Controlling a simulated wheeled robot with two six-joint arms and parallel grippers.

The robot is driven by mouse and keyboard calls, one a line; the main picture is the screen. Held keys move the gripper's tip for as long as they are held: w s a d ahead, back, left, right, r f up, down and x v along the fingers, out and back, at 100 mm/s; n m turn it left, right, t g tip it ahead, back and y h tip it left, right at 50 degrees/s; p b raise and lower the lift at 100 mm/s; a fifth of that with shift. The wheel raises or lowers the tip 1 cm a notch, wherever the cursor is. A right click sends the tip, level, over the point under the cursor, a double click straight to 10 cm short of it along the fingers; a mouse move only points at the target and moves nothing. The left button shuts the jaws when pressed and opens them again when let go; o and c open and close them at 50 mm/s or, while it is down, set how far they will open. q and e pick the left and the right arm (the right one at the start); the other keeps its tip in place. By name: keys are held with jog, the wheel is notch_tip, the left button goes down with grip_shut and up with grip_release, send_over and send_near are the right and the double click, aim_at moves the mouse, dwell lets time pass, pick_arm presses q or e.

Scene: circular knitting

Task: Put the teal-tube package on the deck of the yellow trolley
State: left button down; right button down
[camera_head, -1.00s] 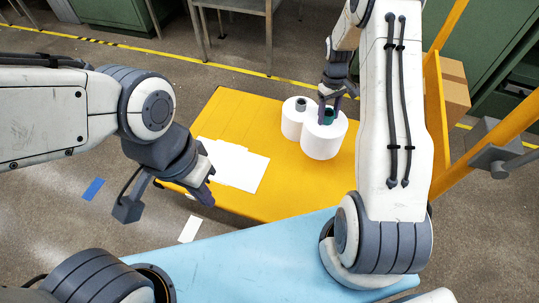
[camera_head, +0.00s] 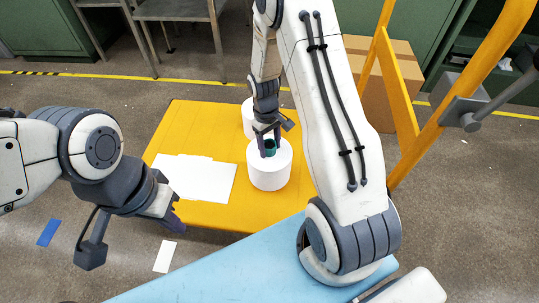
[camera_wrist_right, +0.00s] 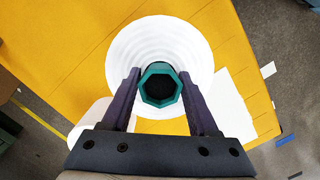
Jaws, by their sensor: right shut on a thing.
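The teal-tube package (camera_head: 269,172) is a white, round, upright yarn package around a teal tube (camera_wrist_right: 160,85). It is over the yellow trolley's deck (camera_head: 190,120), right of a white sheet; I cannot tell whether its base touches the deck. My right gripper (camera_head: 268,146) reaches down from above and is shut on the teal tube, with a finger on each side of it in the right wrist view (camera_wrist_right: 160,92). My left gripper (camera_head: 172,215) hangs near the deck's front left corner, away from the package. I cannot make out its finger gap.
Another white package (camera_head: 249,118) stands on the deck behind, partly hidden by my right arm. The white sheet (camera_head: 195,178) lies on the deck's left part. The trolley's yellow frame (camera_head: 398,95) rises at right, with a cardboard box (camera_head: 392,95) behind it. The deck's back left is clear.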

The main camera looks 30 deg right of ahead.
notch_tip(320, 180, down, 4)
jog(key=shift+b, duration=1.2)
jog(key=shift+r, duration=0.1)
jog(key=shift+c, duration=0.8)
grip_release()
